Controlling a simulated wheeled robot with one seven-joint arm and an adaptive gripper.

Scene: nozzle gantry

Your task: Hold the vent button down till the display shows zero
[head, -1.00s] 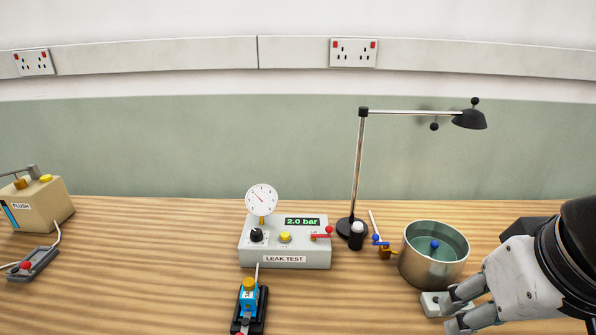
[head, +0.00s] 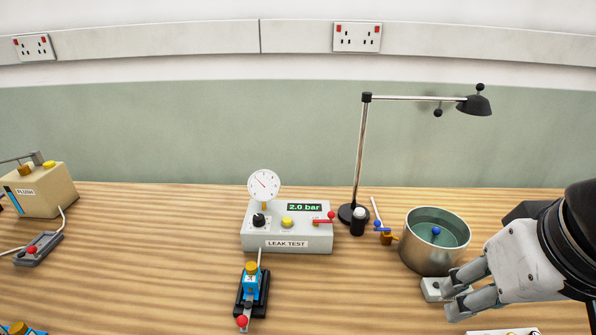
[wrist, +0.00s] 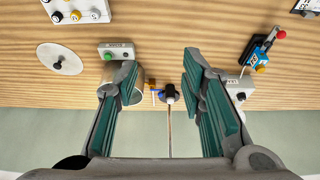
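The grey LEAK TEST box (head: 287,237) stands mid-bench. Its green display (head: 304,207) reads 2.0 bar. A yellow button (head: 287,222) on its top sits between a black knob (head: 259,220) and a red lever (head: 323,220). The small lettering by the button is too small to read. My gripper (head: 453,291) is at the right, well apart from the box. In the wrist view, my gripper (wrist: 160,60) has its fingers wide apart with nothing between them. There the right finger hides much of the box (wrist: 238,85).
A steel pot of liquid (head: 430,262) stands between box and gripper. The lamp (head: 360,155) and a small black cylinder (head: 358,225) stand right of the box. A blue clamped part (head: 248,285) lies in front. The FLUSH box (head: 45,193) is far left.

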